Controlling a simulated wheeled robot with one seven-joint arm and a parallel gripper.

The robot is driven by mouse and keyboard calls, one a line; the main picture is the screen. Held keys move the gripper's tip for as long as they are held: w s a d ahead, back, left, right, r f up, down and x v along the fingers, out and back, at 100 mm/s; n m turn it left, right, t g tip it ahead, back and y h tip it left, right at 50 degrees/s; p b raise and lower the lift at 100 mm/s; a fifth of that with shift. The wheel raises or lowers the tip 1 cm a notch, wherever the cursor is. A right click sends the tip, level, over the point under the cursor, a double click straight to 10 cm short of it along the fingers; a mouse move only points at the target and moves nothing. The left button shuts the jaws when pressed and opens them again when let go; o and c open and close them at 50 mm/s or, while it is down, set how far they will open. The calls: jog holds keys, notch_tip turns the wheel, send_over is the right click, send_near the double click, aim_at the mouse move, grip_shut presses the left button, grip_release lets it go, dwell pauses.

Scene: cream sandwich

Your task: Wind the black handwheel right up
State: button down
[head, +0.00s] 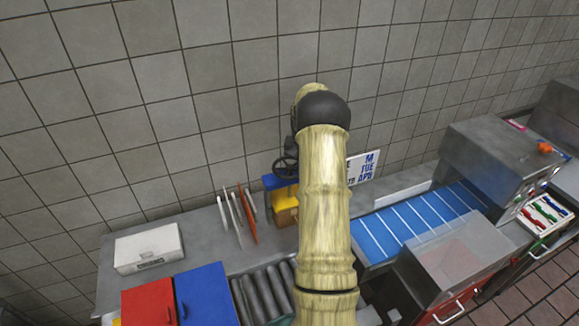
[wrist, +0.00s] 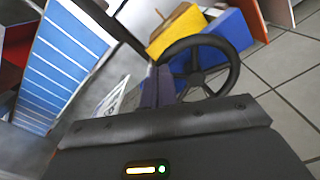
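The black handwheel (head: 285,167) sits on a small blue and yellow machine (head: 282,192) against the tiled wall, just left of my arm in the head view. In the wrist view the spoked handwheel (wrist: 197,72) is close, just beyond the dark housing of my gripper (wrist: 152,75). The lower part of its rim is hidden by that housing. A dark bar reaches the wheel's left side from the upper left. I cannot tell whether anything touches the rim.
Orange and white boards (head: 239,215) stand left of the machine. A white box (head: 148,248) and red and blue bins (head: 206,295) lie further left. A blue conveyor (head: 415,222) runs to the right, by a sign (head: 364,167). The wall is close behind.

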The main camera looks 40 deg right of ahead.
jog(key=shift+d+f, duration=0.1)
jog(key=shift+f, duration=0.1)
jog(key=shift+w+d+p, duration=0.1)
jog(key=shift+d+p, duration=0.05)
jog(key=shift+p, duration=0.15)
jog(key=shift+w+d+p, duration=0.35)
jog(key=shift+d, duration=0.3)
jog(key=shift+w+d+r+p, duration=0.1)
jog(key=shift+r+p, duration=0.25)
jog(key=shift+r, duration=0.15)
jog(key=shift+w+d+r+p, duration=0.1)
jog(key=shift+r+p, duration=0.25)
jog(key=shift+r, duration=0.1)
jog(key=shift+s+a+r, duration=0.1)
jog(key=shift+a+r, duration=0.05)
jog(key=shift+r, duration=0.3)
jog(key=shift+f, duration=0.1)
